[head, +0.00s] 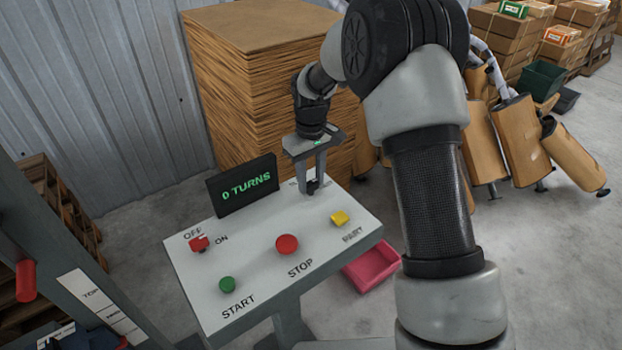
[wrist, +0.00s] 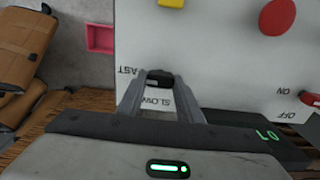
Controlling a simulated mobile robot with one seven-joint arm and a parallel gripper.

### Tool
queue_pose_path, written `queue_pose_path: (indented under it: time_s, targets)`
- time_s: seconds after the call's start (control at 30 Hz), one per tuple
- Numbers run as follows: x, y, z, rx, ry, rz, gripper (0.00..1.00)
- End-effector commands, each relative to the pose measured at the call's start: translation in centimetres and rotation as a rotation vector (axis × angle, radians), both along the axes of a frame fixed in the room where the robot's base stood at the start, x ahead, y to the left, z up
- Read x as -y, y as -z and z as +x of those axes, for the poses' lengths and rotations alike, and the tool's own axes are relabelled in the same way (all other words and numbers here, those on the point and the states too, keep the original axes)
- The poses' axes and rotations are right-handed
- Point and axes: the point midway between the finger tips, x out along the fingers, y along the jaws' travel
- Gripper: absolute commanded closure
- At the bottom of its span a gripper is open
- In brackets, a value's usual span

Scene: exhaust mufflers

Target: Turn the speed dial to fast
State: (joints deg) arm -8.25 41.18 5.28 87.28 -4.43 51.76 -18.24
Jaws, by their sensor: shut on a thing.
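The speed dial (wrist: 159,75) is a small black knob on the white panel (wrist: 215,50). In the wrist view it sits between the fingertips of my gripper (wrist: 160,82), which is shut on it. The upside-down word SLOW lies beside the dial, between the fingers, and FAST is partly hidden behind a finger. I cannot tell which word the dial points at. In the head view my gripper (head: 315,184) reaches down to the panel's far right corner, and the dial is mostly hidden there.
On the panel are a red STOP button (head: 287,245), a green START button (head: 227,285), a yellow PART control (head: 340,219) and a red OFF/ON switch (head: 198,244). A display (head: 243,186) reads 0 TURNS. A cardboard stack (head: 255,75) stands behind. A pink bin (head: 372,270) is on the floor.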

Motion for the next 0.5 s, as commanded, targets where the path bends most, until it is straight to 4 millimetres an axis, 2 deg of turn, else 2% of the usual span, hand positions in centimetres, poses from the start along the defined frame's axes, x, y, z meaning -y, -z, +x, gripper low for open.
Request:
queue_pose_path:
  time_s: [0.3, 0.33, 0.43, 0.5]
  targets:
    - [-0.04, -0.11, 0.07, 0.003, 0.005, 0.002, 0.9]
    - [-0.04, -0.11, 0.07, 0.003, 0.005, 0.002, 0.66]
    - [-0.03, -0.1, 0.06, 0.002, 0.004, 0.001, 0.49]
    - [-0.02, -0.08, 0.06, 0.002, 0.004, 0.001, 0.48]
